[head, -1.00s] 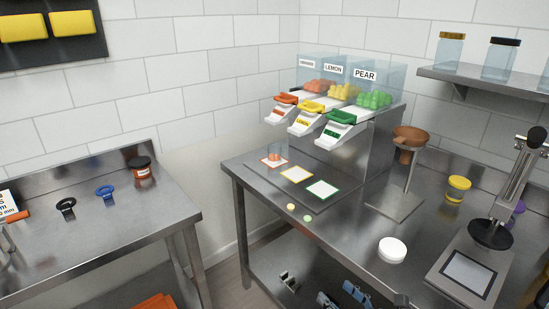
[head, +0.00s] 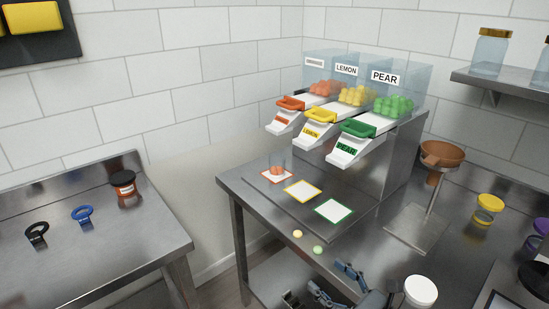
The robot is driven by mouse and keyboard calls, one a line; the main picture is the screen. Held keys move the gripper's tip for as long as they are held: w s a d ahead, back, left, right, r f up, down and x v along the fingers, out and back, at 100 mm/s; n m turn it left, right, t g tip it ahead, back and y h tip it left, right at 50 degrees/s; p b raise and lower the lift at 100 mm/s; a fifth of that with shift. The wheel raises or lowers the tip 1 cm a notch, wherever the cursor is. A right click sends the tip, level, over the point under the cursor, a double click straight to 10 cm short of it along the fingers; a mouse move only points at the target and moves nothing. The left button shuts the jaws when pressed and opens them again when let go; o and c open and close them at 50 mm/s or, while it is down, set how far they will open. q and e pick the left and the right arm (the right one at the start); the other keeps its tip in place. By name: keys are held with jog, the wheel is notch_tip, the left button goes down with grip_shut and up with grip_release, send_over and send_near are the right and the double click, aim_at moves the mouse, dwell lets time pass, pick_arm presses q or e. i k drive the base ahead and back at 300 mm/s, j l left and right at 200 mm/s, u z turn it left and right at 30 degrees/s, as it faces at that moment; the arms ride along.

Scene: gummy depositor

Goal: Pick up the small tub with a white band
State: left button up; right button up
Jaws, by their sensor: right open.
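A small tub with a yellow lid (head: 488,208) stands toward the back right of the right table; a pale strip shows between its lid and base. A white round-topped tub (head: 420,291) stands near that table's front edge. A dark red tub with a black lid and white label (head: 123,188) stands at the back of the left table. I cannot tell for certain which has the white band. My right gripper (head: 330,281) is open and empty at the bottom of the view, by the right table's front edge, apart from all three tubs. My left gripper is not in view.
Orange, lemon and pear dispensers (head: 345,90) stand at the back of the right table (head: 385,262). Coloured square mats (head: 303,191) lie before them. A brown funnel (head: 441,155) on a stand rises between dispensers and yellow-lidded tub. A gap separates the two tables.

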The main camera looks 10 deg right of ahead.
aim_at(277, 166)
jog(key=i, duration=1.45)
